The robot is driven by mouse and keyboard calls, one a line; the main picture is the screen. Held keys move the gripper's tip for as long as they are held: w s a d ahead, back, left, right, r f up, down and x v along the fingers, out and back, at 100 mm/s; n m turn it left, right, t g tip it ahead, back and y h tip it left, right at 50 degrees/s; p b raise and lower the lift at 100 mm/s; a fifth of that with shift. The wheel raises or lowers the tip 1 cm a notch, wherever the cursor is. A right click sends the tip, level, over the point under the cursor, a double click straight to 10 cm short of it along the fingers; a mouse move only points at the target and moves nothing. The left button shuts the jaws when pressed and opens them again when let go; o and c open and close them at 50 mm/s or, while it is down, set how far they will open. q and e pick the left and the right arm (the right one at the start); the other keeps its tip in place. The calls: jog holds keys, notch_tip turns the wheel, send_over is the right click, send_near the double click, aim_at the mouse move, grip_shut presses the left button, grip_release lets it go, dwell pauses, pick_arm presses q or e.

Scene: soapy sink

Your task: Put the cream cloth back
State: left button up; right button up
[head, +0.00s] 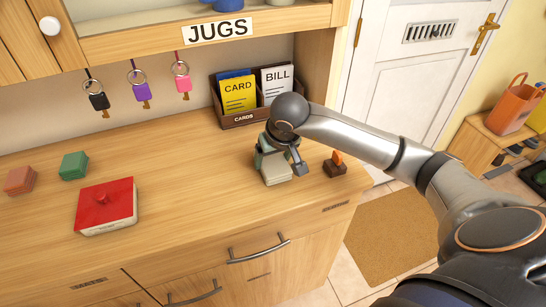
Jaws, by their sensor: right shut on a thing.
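The cream cloth (277,175) is a small pale folded block at the right part of the wooden counter, in front of the card box. My right gripper (284,158) is over it, pointing down, and is shut on it. One dark finger shows on the cloth's right side; the wrist hides part of the cloth's top. I cannot tell whether the cloth touches the counter. A grey-green patch shows behind the gripper, too covered to make out. My left gripper is not in view.
A red-lidded dish (106,206), a green folded block (73,166) and an orange-red one (20,180) stand on the left. The card box (240,119) is behind the gripper. A small brown block with an orange top (336,166) is close on the right. The counter's middle is clear.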

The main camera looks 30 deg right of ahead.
jog(key=shift+f, duration=0.2)
jog(key=o, duration=1.2)
jog(key=shift+c, duration=0.2)
jog(key=shift+r, duration=0.1)
jog(key=shift+s+r, duration=0.1)
jog(key=shift+r, duration=0.35)
jog(key=v, duration=1.1)
jog(key=shift+r, duration=0.15)
jog(key=shift+s, duration=0.1)
